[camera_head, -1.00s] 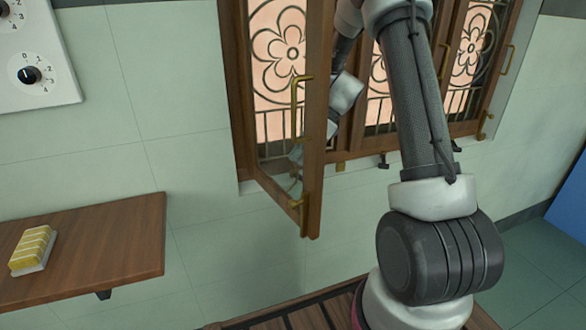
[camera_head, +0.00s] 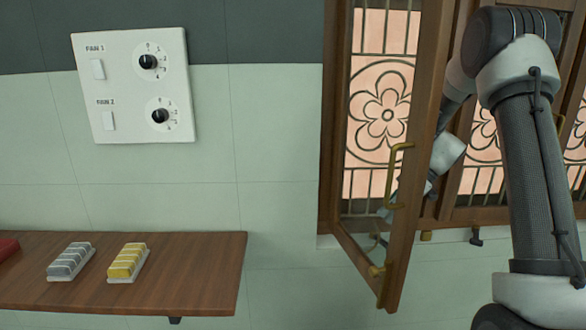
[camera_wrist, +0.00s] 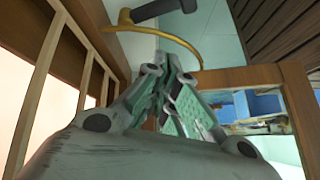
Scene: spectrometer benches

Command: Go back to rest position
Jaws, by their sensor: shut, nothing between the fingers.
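My gripper (camera_wrist: 163,72) is shut and empty in the wrist view, its grey fingers meeting close below a curved brass bar. I cannot tell whether they touch it. In the head view my arm stands at the right, in front of the wooden window (camera_head: 330,150). Its wrist end is behind the open window sash (camera_head: 408,180), so the fingers are mostly hidden there. The sash is swung out from the wall and carries a brass handle (camera_head: 396,180).
A fan switch panel (camera_head: 130,125) is on the wall at left. Below it a wooden shelf (camera_head: 200,275) holds a yellow-topped block (camera_head: 127,261), a grey block (camera_head: 70,260) and a red item at the edge. Bare wall lies between the shelf and window.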

